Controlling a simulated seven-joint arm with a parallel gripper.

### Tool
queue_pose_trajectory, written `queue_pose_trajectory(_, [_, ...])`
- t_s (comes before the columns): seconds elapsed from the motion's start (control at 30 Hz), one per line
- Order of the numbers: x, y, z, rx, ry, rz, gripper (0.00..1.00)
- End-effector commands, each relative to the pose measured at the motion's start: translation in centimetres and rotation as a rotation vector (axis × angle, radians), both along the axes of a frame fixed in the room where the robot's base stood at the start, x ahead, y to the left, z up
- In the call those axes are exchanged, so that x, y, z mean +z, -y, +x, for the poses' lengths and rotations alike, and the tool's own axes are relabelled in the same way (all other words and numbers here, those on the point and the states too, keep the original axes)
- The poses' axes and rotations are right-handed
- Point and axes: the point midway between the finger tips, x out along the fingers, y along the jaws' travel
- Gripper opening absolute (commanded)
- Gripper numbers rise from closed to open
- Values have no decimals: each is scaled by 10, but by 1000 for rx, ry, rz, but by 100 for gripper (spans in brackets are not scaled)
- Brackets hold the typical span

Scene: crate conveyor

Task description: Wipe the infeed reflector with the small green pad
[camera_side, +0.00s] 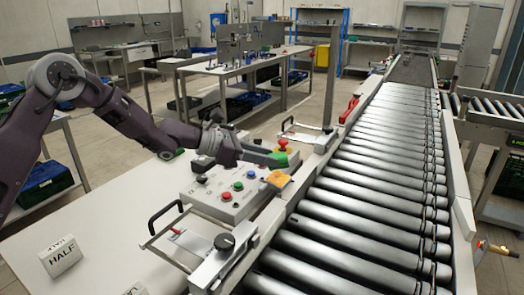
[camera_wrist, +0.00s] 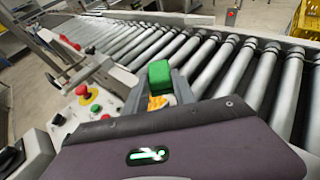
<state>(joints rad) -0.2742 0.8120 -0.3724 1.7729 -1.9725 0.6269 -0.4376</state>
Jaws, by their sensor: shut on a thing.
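My gripper (camera_side: 268,157) is shut on the small green pad (camera_side: 280,160) above the back end of the control box, beside the conveyor's near rail. In the wrist view the green pad (camera_wrist: 159,76) sticks out beyond the fingertips of my gripper (camera_wrist: 158,93), over the near edge of the rollers. I cannot surely identify the infeed reflector. A small dark fitting with a red face (camera_wrist: 231,17) stands past the far rail in the wrist view. A fitting with yellow and red parts (camera_side: 485,245) shows outside the far rail in the side view.
The control box (camera_side: 225,190) has several coloured buttons and a red mushroom button (camera_side: 283,144). Bracketed handles (camera_side: 165,215) flank the box. Rollers (camera_side: 370,205) fill the conveyor and carry no crate. A HALF block (camera_side: 60,256) stands on the white table.

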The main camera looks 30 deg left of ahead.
Motion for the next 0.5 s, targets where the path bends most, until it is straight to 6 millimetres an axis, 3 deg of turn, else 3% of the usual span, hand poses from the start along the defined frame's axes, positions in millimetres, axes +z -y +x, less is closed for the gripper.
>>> queue_pose_trajectory(0.5, [-47,0,0,2,-2,-1,0])
